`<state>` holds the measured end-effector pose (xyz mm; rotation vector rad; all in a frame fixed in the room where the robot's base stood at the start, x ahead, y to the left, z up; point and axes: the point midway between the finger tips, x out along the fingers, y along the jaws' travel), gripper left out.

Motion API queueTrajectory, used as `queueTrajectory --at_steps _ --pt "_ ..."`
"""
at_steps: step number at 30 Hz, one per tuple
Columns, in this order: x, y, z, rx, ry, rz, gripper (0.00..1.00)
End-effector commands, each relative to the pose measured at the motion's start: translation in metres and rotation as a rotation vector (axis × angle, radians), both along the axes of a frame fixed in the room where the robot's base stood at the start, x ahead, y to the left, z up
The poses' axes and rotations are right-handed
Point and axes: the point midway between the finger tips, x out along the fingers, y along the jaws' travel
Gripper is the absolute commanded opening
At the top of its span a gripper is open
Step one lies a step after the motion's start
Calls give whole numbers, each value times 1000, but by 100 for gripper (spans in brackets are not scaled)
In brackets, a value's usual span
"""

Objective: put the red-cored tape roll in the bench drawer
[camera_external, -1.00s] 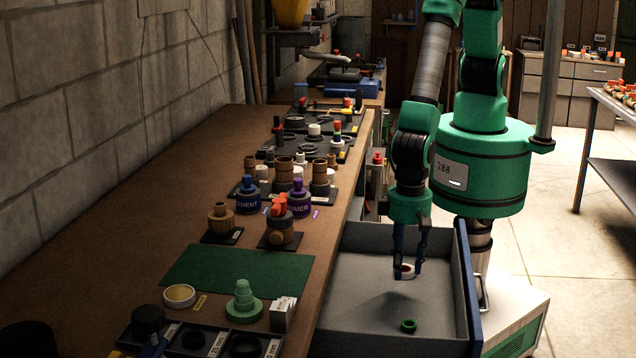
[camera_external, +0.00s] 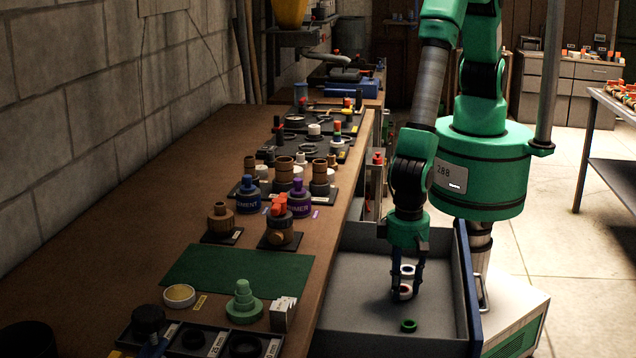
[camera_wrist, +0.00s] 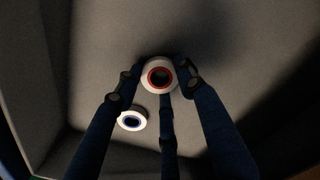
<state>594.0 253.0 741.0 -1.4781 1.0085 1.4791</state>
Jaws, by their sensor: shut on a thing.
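The bench drawer (camera_external: 372,248) is open, with a grey floor and a blue front. My gripper (camera_external: 406,290) points down inside it, low over the floor. It is shut on the red-cored tape roll (camera_external: 404,292), a small white ring with a red core. The roll also shows between the fingertips in the wrist view (camera_wrist: 159,76). I cannot tell whether it touches the drawer floor. A white, blue-cored roll (camera_wrist: 131,120) lies in the drawer beside the held roll; a white ring (camera_external: 408,270) just behind the fingers appears to be the same one.
A green ring (camera_external: 408,325) lies on the drawer floor nearer the camera. The bench (camera_external: 130,245) to the left holds a green mat (camera_external: 238,269), bottles, fittings and a sorting tray (camera_external: 215,342). The right part of the drawer floor is clear.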

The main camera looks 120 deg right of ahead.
Motion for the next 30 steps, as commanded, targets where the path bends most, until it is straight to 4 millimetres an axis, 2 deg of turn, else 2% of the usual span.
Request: queueTrajectory --at_steps 13,14,16,30 --pt "0 0 -4 0 -1 0 27" --pt "0 0 -4 0 -1 0 42" --pt "0 0 -3 0 -1 0 56" --pt "1 0 2 0 -1 0 57"
